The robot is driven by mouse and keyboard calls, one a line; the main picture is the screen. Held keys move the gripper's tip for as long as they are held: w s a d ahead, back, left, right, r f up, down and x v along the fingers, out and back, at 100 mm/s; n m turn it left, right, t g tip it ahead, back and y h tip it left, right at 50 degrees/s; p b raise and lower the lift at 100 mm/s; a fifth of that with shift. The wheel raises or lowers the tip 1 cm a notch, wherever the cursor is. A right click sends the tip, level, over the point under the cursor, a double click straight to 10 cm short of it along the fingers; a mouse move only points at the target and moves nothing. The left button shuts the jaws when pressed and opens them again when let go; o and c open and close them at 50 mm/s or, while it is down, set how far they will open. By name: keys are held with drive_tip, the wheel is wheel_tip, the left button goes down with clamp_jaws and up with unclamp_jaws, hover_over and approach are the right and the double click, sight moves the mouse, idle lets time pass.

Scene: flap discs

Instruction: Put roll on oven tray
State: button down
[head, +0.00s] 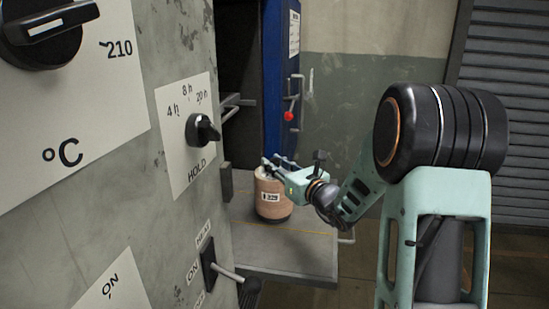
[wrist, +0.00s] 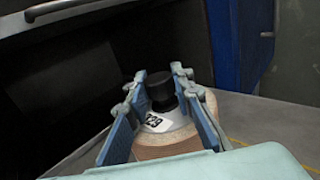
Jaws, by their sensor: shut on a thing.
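The roll (head: 270,197) is a tan, upright cylinder with a white label and a dark base. It is on or just over the grey oven tray (head: 290,259); I cannot tell whether it touches. My gripper (head: 272,166) is at the top of the roll, shut on it. In the wrist view the fingers of my gripper (wrist: 157,112) stand on either side of the roll's upper part (wrist: 207,101), near a black knob. The roll's lower part is hidden there. The tray (wrist: 262,115) shows to the right in that view.
The blue oven door (head: 281,75) stands open behind the tray, with a red-knobbed handle. The grey control panel (head: 105,185) with dials and a lever fills the left. The dark oven opening (wrist: 65,85) is beside the gripper. A shuttered wall (head: 505,100) is at the right.

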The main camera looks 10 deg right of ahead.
drive_tip(key=shift+f, duration=0.15)
drive_tip(key=c, duration=1.7)
unclamp_jaws()
drive_tip(key=shift+f, duration=0.2)
drive_tip(key=shift+r, duration=0.15)
drive_tip(key=p+v, duration=0.1)
drive_tip(key=v, duration=1.1)
drive_tip(key=shift+s, duration=0.1)
